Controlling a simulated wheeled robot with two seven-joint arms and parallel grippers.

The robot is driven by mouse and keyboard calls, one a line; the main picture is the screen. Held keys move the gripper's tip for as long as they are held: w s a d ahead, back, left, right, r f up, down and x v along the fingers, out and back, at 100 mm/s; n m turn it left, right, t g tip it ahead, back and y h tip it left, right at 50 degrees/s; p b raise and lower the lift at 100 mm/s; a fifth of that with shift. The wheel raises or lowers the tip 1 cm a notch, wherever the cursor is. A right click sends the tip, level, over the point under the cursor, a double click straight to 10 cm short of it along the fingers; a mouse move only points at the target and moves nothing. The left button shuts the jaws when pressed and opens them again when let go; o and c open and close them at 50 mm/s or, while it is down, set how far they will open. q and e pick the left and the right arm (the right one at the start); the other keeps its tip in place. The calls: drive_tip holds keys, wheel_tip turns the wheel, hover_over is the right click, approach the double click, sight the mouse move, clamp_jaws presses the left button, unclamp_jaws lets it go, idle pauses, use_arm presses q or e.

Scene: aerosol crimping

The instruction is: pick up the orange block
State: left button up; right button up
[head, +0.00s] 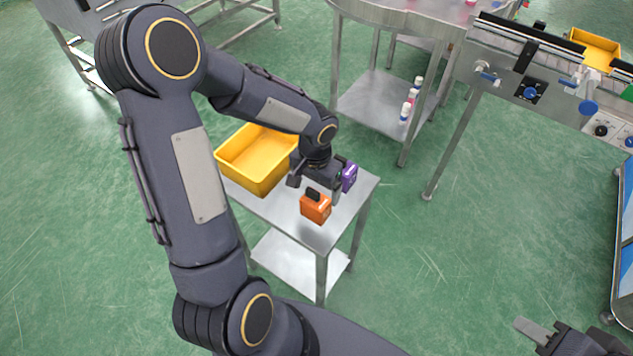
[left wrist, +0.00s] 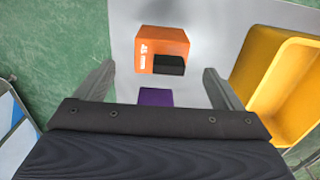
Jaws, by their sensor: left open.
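The orange block (head: 314,208), with a black part on top, stands on a small metal table near its front edge. It also shows in the left wrist view (left wrist: 160,45), ahead of the fingertips and between their lines. My left gripper (head: 315,188) is open and empty, just behind the orange block in the head view; its spread fingers also show in the left wrist view (left wrist: 158,72). A purple block (head: 349,177) stands beside this gripper, partly hidden by it. My right gripper (head: 533,331) is at the bottom right, far from the blocks; its opening is unclear.
A yellow bin (head: 229,157) stands on the small table (head: 283,208), left of the blocks; it also appears at right in the left wrist view (left wrist: 262,92). A conveyor (head: 520,70) and another metal table with small bottles stand farther back. Green floor surrounds the small table.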

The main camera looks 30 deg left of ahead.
sight(316, 203)
use_arm(q)
drive_tip(key=shift+w+a+f, duration=0.1)
drive_tip(key=shift+f, duration=0.35)
wheel_tip(316, 203, down, 7)
drive_tip(key=shift+f, duration=0.2)
drive_tip(key=c, duration=1.2)
drive_tip(key=shift+r, duration=0.15)
